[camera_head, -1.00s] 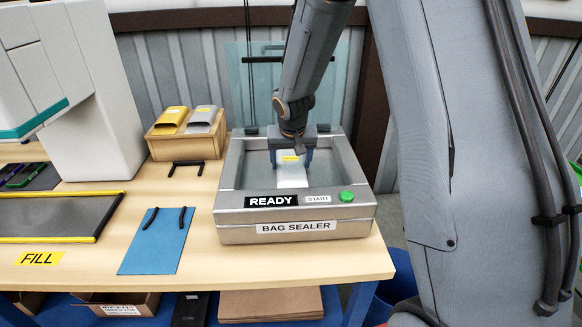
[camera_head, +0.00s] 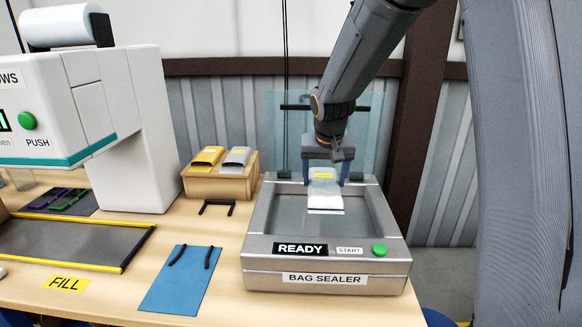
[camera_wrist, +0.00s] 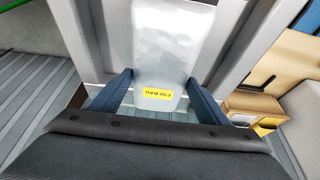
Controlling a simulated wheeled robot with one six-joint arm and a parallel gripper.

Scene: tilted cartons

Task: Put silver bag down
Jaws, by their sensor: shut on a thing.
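A pale silver-white bag (camera_head: 325,194) with a yellow label hangs from my gripper (camera_head: 324,181), over the rear half of the bag sealer (camera_head: 310,262). My gripper (camera_wrist: 158,90) is shut on the bag's labelled end. The bag's far end points toward the sealer's front. I cannot tell whether its underside touches the sealer's bed.
The sealer's display reads READY, beside a green button (camera_head: 379,250). A wooden holder (camera_head: 219,186) with a gold and a silver pouch stands left. A blue sheet with two black handles (camera_head: 181,282) lies in front. A clear panel (camera_head: 357,125) rises behind the sealer.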

